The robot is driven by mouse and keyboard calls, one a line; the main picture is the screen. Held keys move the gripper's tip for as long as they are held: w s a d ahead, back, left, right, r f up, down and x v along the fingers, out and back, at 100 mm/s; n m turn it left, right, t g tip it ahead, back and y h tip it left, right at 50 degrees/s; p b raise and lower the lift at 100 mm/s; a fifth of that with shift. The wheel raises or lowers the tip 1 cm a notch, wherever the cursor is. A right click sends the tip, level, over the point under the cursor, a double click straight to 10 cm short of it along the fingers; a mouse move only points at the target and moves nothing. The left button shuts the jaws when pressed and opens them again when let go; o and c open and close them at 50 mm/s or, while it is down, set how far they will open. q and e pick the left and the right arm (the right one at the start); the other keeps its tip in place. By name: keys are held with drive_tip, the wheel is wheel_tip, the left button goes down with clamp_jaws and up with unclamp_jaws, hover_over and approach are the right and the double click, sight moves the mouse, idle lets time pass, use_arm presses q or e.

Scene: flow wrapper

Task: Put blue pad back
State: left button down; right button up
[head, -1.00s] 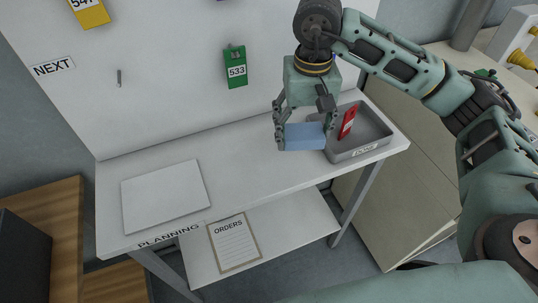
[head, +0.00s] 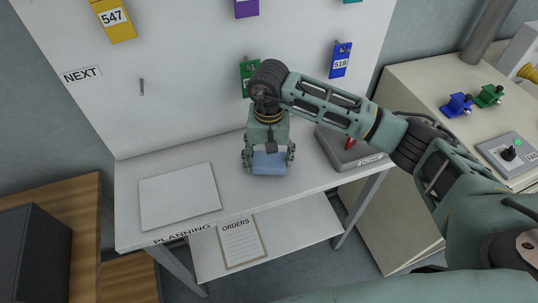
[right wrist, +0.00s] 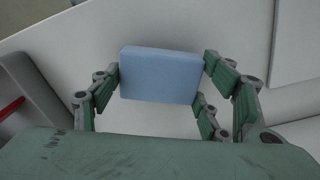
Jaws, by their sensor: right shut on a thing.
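The blue pad (head: 268,164) is a light blue block between the fingers of my right gripper (head: 269,156), over the planning table. In the right wrist view the pad (right wrist: 160,75) sits level between both fingers of the gripper (right wrist: 160,80), which is shut on it. From the head view I cannot tell how far the pad is above the tabletop. My left gripper is not in view.
A white sheet or panel (head: 180,196) lies on the table (head: 225,170) to the left. A grey tray (head: 334,151) with a red tag (head: 349,143) stands at the right end, partly behind my arm. A white board (head: 190,75) with hanging tags rises behind. An orders sheet (head: 242,242) lies on the lower shelf.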

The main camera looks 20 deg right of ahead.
drive_tip(key=shift+f, duration=0.5)
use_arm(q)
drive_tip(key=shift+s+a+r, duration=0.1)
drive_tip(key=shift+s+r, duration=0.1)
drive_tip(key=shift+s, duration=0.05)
use_arm(e)
drive_tip(key=shift+f+b, duration=0.2)
drive_tip(key=shift+b, duration=0.1)
drive_tip(key=o, duration=1.1)
drive_tip(key=shift+r, duration=0.1)
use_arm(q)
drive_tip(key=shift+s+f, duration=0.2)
